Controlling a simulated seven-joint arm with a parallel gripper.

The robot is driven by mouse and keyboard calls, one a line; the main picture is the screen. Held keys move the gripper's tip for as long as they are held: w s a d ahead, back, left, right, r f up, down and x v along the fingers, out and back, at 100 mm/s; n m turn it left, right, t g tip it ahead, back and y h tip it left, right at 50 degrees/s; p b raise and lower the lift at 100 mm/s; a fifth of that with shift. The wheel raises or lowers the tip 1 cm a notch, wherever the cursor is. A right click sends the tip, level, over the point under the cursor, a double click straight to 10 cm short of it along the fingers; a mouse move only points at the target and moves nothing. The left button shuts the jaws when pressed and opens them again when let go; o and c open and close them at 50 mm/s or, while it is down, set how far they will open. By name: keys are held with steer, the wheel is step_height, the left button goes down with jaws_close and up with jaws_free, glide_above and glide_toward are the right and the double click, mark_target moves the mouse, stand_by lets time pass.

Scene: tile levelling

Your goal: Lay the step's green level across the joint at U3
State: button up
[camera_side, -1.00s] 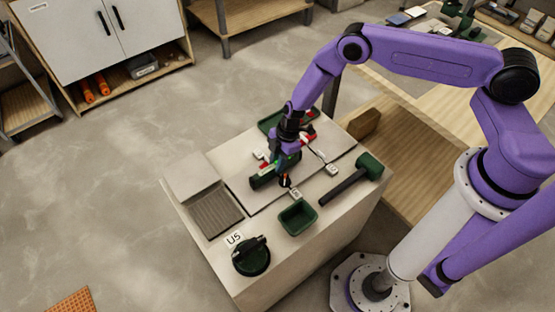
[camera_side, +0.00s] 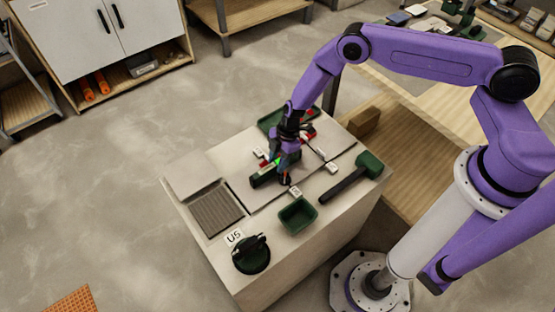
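The green level (camera_side: 262,179) lies low over the tiles, at or just above their surface, under my gripper (camera_side: 282,168). My gripper points down over it near the joint between the tiles. The fingers partly cover the level, and I cannot tell whether they are shut on it. A small white label (camera_side: 295,191) stands just in front of the gripper, and another label (camera_side: 332,167) is to its right. Their writing is too small to read, so I cannot tell which one is U3.
A green-headed mallet (camera_side: 369,164) lies to the right and a small green tray (camera_side: 297,215) in front. A round dark-green suction tool (camera_side: 251,254) sits by a label marked U5 or US (camera_side: 235,237). A notched grey patch (camera_side: 214,208) is at left. Red items and a green tray (camera_side: 271,120) lie behind.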

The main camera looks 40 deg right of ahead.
steer(key=shift+w+d+r, duration=0.15)
steer(key=shift+w+r, duration=0.05)
steer(key=shift+r, duration=0.25)
steer(key=v, duration=1.6)
steer(key=s+a+r, duration=0.4)
steer(key=s+r, duration=0.3)
steer(key=r, duration=0.3)
steer(key=s+d+r+m+h, duration=0.1)
steer(key=s+d+r+m, duration=0.1)
steer(key=s+r, duration=0.6)
steer(key=s+d+r+m+h, duration=0.15)
steer(key=s+r, duration=0.35)
steer(key=s, duration=0.5)
steer(key=s+d+r+m, duration=0.2)
steer(key=s+d, duration=0.4)
steer(key=shift+d+h, duration=0.3)
steer(key=shift+h, duration=0.05)
steer(key=shift+s+r, duration=0.1)
